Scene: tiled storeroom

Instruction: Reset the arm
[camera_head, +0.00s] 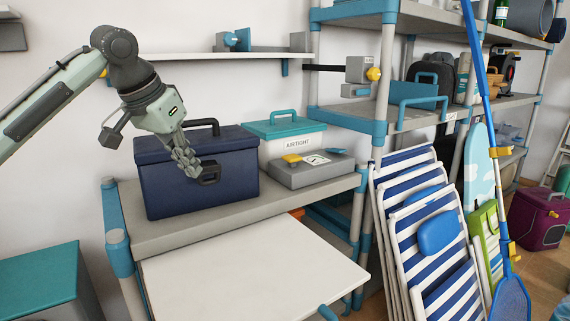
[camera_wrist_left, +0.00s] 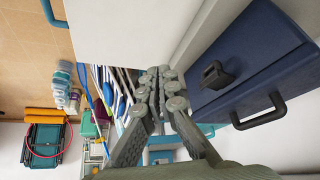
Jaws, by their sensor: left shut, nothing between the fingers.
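My left arm comes in from the left in the head view. Its gripper (camera_head: 190,170) hangs in front of the dark blue toolbox (camera_head: 152,182), its fingertips close to the box's front latch in the picture. My right gripper is not in view.
The toolbox stands on a grey shelf (camera_head: 185,228) beside a teal-lidded case (camera_head: 285,127) and a grey scale (camera_head: 307,171). A white panel (camera_head: 250,268) lies below the shelf. Striped folding chairs (camera_head: 425,225) lean at the right. A tall shelving unit (camera_head: 381,100) stands behind.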

